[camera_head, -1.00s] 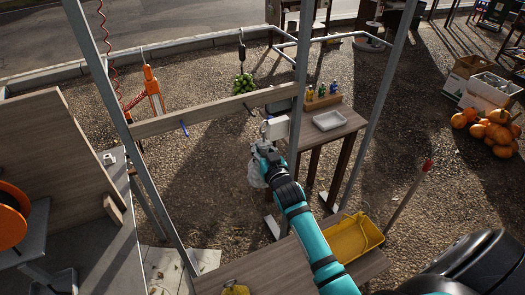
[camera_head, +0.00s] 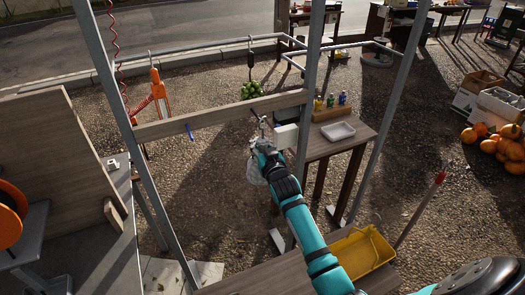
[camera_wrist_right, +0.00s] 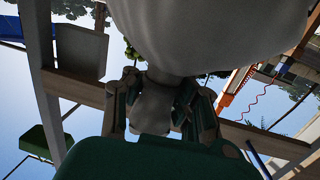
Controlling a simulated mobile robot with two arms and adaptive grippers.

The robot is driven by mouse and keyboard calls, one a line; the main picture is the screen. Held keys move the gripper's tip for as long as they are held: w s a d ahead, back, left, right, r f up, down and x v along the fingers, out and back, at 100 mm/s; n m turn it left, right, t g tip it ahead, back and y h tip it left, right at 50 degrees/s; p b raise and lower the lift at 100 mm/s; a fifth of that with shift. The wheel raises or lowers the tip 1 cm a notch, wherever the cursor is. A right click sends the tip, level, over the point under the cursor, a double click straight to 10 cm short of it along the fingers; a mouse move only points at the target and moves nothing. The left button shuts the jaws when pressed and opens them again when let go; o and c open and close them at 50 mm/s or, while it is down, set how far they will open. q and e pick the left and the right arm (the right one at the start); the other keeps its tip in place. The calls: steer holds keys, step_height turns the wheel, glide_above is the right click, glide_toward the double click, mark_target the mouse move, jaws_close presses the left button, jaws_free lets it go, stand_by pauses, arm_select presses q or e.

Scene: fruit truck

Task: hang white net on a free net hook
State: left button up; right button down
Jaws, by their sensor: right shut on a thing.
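My right gripper (camera_head: 263,147) is shut on the white net (camera_head: 256,171), which hangs down at the gripper's left side. In the right wrist view, pale net (camera_wrist_right: 155,106) shows between the fingers, and a large pale mass fills the top. The wooden beam (camera_head: 220,117) runs across just behind the gripper. My left gripper is not in view.
A metal post (camera_head: 309,90) and a white box (camera_head: 286,136) stand just right of the gripper. Behind is a table with a white tray (camera_head: 338,131) and small bottles. A yellow crate (camera_head: 361,252) is below right. Green fruit (camera_head: 252,90) hangs behind the beam.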

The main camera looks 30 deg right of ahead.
steer(key=shift+w+d+b, duration=0.15)
steer(key=shift+w+b, duration=0.95)
steer(key=shift+w, duration=0.4)
steer(key=shift+w+f+b, duration=0.35)
steer(key=shift+w+b, duration=0.2)
steer(key=shift+w, duration=0.2)
